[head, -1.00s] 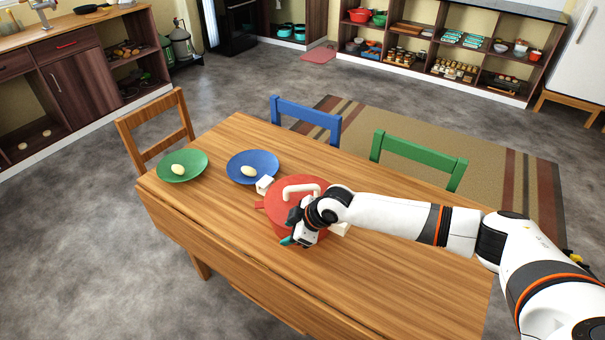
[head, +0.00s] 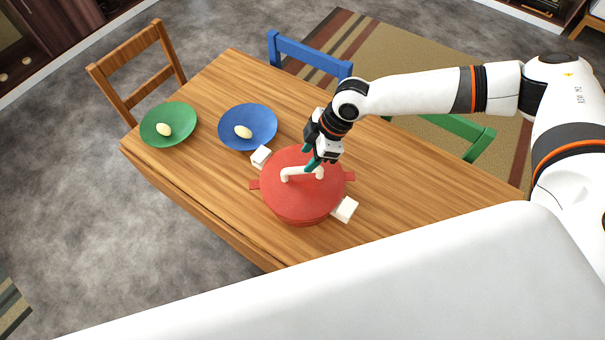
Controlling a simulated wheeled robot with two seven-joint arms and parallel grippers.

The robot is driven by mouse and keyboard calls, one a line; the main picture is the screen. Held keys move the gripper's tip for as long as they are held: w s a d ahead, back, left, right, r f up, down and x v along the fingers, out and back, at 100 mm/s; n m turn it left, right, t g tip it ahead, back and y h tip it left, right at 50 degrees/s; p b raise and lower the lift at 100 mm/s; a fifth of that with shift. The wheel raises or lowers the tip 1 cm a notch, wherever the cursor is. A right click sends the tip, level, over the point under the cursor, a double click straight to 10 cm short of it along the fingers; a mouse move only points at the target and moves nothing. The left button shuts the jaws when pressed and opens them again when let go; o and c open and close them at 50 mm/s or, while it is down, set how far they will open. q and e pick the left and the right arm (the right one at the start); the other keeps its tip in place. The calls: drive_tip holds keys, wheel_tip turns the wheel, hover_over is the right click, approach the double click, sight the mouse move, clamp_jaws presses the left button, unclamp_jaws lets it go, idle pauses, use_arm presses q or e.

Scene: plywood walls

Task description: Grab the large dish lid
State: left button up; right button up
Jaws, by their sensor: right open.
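The large dish lid (head: 293,203) is red and round, with a cream bar handle (head: 300,173) on top. It sits on a red dish (head: 312,221) with side handles on the wooden table. My right gripper (head: 314,163) is open at the far right end of the lid's handle, with its teal fingertips pointing down close to it. I cannot tell whether the fingers straddle or touch the handle. My left gripper is not in view.
White blocks stand beside the dish, one at the upper left (head: 260,156) and one at the lower right (head: 345,209). A blue plate (head: 262,128) and a green plate (head: 184,123) each hold an egg-like item. Chairs surround the table (head: 400,190).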

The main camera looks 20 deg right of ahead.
sight(302, 168)
drive_tip(key=shift+w+a+f, duration=0.1)
drive_tip(key=shift+a+f, duration=0.05)
drive_tip(key=shift+f, duration=0.5)
drive_tip(key=shift+p+x, duration=0.85)
drive_tip(key=shift+x, duration=1.35)
drive_tip(key=shift+s+f, duration=0.3)
drive_tip(key=shift+f, duration=0.1)
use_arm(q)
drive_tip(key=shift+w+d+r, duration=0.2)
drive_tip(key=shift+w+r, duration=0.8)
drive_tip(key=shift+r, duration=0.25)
use_arm(e)
clamp_jaws()
